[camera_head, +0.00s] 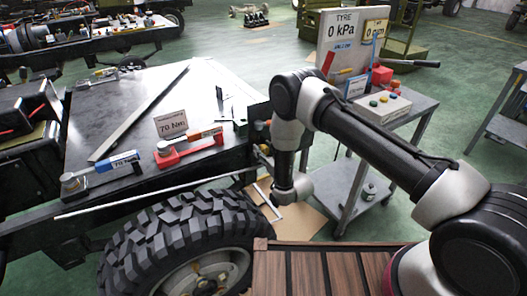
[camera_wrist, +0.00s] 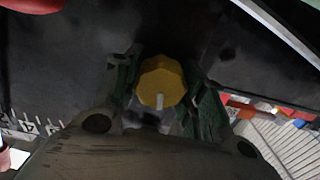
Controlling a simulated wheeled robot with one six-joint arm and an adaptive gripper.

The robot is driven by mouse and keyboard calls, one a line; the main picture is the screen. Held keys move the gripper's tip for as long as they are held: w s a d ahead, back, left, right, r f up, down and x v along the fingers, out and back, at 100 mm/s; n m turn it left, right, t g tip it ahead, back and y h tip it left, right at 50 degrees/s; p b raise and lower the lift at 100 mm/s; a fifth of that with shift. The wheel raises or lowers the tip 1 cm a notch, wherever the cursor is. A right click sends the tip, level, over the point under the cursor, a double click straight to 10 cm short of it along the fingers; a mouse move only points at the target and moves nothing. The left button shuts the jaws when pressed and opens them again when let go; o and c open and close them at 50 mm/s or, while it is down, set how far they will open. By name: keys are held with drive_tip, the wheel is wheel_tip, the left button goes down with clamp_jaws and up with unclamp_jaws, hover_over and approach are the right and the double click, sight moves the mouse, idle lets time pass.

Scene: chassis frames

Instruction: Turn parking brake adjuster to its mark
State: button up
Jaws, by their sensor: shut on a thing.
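The parking brake adjuster is a yellow faceted knob (camera_wrist: 160,78) in the middle of the wrist view. A short white line shows on its lower face. My gripper (camera_wrist: 163,92) has a dark green finger on each side of the knob and is shut on it. A pale scale with dark ticks (camera_wrist: 32,126) shows at the left edge of the wrist view. Which tick is the mark cannot be told. In the head view my arm bends down beside the chassis, and the knob and fingertips cannot be made out.
A large tyre (camera_head: 180,240) stands in front of the chassis deck (camera_head: 140,95). The deck carries a "70 Nm" sign (camera_head: 171,123) and a red-based torque tool (camera_head: 180,155). A grey cart (camera_head: 400,112) with a button box stands to the right, behind my arm.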

drive_tip(key=shift+m, duration=1.1)
drive_tip(key=o, duration=1)
drive_tip(key=shift+o, duration=0.2)
drive_tip(key=v, duration=1.2)
